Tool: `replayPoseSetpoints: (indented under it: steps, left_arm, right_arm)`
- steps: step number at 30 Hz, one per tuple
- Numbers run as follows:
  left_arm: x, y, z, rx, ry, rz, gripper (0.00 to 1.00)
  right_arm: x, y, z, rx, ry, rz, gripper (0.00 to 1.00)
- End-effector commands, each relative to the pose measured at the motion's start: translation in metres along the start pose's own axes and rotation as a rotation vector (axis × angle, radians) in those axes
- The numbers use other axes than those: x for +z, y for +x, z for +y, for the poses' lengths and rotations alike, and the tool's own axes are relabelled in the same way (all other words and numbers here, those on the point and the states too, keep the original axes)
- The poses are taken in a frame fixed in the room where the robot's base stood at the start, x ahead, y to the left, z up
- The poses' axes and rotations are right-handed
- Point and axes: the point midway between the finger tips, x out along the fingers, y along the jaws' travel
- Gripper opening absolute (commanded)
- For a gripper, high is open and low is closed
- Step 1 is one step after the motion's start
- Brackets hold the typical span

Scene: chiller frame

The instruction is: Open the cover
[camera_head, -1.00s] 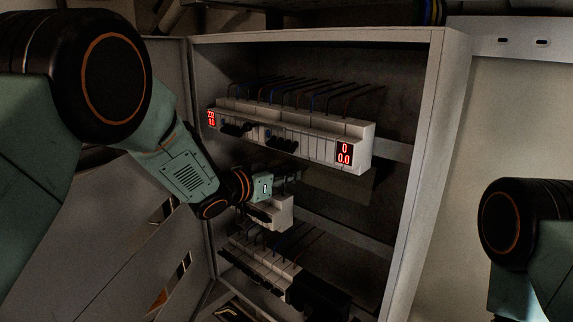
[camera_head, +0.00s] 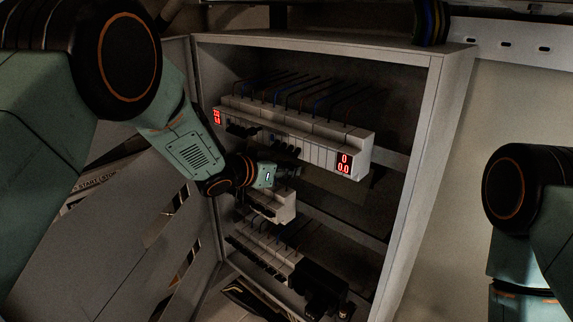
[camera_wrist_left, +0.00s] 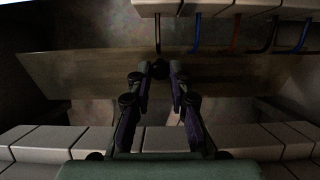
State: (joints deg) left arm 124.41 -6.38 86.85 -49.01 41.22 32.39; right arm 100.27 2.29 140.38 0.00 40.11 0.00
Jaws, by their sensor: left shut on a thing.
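The cover is a brownish, see-through strip (camera_wrist_left: 90,72) in the left wrist view, lying across the gap between two rows of modules. A small dark knob (camera_wrist_left: 160,68) sits at its middle. My left gripper (camera_wrist_left: 158,78) has its fingers drawn together at the knob and is shut on it. In the head view my left gripper (camera_head: 284,173) reaches into the cabinet between the upper and middle rows; its fingertips are dark and hard to make out. Part of the cover (camera_head: 335,186) shows dimly to its right. My right gripper is out of view.
The upper module row (camera_head: 300,137) with red displays is just above the gripper. A short middle row (camera_head: 272,205) and a lower row (camera_head: 265,255) are below. The open cabinet (camera_head: 440,110) has a side wall at right. A grey door panel (camera_head: 120,240) stands left.

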Motion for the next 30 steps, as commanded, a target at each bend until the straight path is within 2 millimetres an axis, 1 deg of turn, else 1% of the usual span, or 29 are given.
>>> replayPoseSetpoints:
  steps: [1, 6, 7, 12, 15, 25, 28, 30]
  left_arm:
    - [-0.003, 0.0, 0.0, 0.0, 0.003, 0.007, 0.0]
    - [-0.003, 0.0, -0.001, 0.0, 0.002, 0.008, 0.0]
    - [-0.003, 0.0, -0.001, 0.0, 0.002, 0.008, 0.2]
    - [-0.002, 0.0, 0.0, 0.0, 0.002, 0.006, 0.35]
    - [-0.001, 0.0, 0.0, 0.0, 0.001, 0.005, 0.42]
    - [-0.001, -0.003, -0.001, 0.0, 0.0, 0.003, 0.42]
    - [-0.001, -0.011, -0.001, -0.001, -0.001, 0.003, 0.42]
    - [-0.001, -0.021, -0.001, -0.002, -0.002, 0.003, 0.42]
  right_arm:
    - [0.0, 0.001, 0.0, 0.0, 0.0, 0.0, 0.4]
    - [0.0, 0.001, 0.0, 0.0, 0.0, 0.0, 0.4]
    - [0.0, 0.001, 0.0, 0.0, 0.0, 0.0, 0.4]
    - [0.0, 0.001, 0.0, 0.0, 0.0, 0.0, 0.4]
    - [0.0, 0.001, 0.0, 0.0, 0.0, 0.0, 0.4]
    - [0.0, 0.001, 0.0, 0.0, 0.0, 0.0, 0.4]
    - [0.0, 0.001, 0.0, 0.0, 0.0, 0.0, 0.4]
    - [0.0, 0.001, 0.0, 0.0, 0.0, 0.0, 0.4]
